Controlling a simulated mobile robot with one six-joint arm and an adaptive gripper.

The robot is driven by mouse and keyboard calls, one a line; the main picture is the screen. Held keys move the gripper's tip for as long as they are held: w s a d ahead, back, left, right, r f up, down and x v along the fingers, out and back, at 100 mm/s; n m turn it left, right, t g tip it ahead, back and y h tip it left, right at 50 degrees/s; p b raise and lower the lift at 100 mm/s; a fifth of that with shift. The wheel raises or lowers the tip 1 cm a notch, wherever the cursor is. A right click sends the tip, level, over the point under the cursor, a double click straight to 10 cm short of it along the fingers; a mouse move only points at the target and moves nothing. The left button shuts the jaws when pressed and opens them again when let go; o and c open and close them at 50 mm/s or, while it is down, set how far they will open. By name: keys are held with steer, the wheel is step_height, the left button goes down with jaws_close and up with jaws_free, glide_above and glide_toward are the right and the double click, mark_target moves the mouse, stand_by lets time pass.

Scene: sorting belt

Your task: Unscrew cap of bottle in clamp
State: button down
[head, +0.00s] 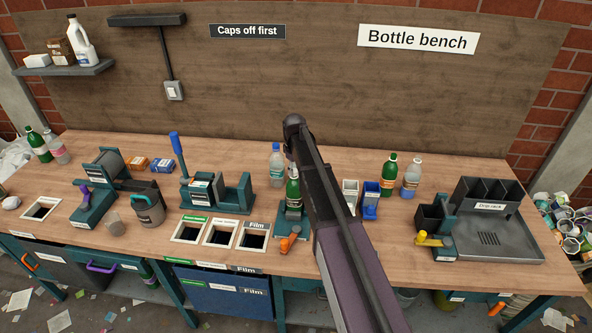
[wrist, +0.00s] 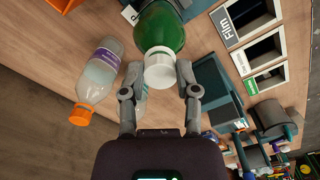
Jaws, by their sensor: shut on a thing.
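The green bottle (head: 293,190) stands upright in the teal clamp (head: 291,222) with the orange handle (head: 289,241) at the middle of the bench. In the wrist view the green bottle (wrist: 160,28) shows with its white cap (wrist: 160,70) facing me. My gripper (wrist: 160,75) has one finger on each side of the cap and is shut on it. The cap is still on the bottle neck. In the head view my arm runs close beside the bottle, and my gripper cannot be made out there.
A clear bottle with an orange cap (wrist: 92,85) is close by in the wrist view. A clear bottle (head: 276,165) stands behind the clamp. Bench openings (head: 221,233) lie to the left. A white holder (head: 350,195) and a blue holder (head: 371,200) stand to the right.

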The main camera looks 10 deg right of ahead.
mark_target(295, 171)
steer(key=shift+n, duration=0.5)
steer(key=shift+r+p, duration=1.1)
stand_by(0.4)
steer(key=shift+r+p, duration=2.45)
